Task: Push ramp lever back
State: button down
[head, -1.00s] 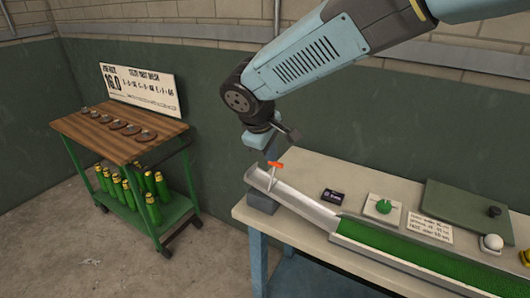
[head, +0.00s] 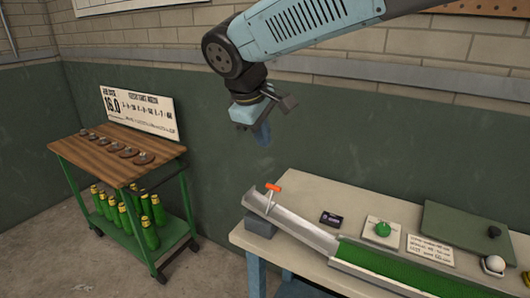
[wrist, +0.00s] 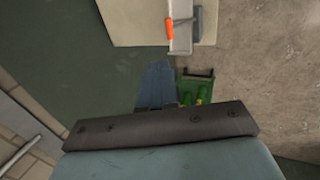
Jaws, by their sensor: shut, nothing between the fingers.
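The ramp lever (head: 272,188) has an orange handle on a thin pale stem. It stands at the raised left end of the grey metal ramp (head: 300,225), and its handle also shows at the top of the wrist view (wrist: 169,28). My gripper (head: 263,138) is shut and empty. It hangs above the lever and slightly left of it in the head view, clearly apart from it. In the wrist view the fingers (wrist: 157,85) point toward the ramp end, with a gap between them and the lever.
The ramp runs down to a green turf strip (head: 385,265) on a pale table (head: 335,190). A green cart (head: 128,230) with bottles stands left. Air around my gripper is free.

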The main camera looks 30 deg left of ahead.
jog(key=shift+v, duration=0.8)
jog(key=shift+w, duration=0.2)
jog(key=w+d+r+m, duration=0.1)
jog(key=w+d+m, duration=0.2)
jog(key=d, duration=0.7)
jog(key=w+d+r+m+h, duration=0.1)
jog(key=w+d+m, duration=0.2)
jog(key=d, duration=0.8)
jog(key=w+d+r+m, duration=0.2)
jog(key=w+d+m, duration=0.1)
jog(key=d, duration=0.7)
jog(key=s+d+f+m, duration=0.2)
jog(key=s+d+m, duration=0.1)
jog(key=d, duration=0.5)
jog(key=s+d+f+m, duration=0.2)
jog(key=s+d+m, duration=0.1)
jog(key=d, duration=0.5)
jog(key=s+d+f+m, duration=0.2)
jog(key=s+d+m, duration=0.2)
jog(key=d, duration=0.5)
jog(key=shift+s+f+t+y, duration=0.2)
jog(key=shift+s+t+y, duration=0.1)
jog(key=shift+s+t, duration=0.1)
jog(key=c, duration=1.8)
grip_release()
jog(key=shift+d, duration=0.1)
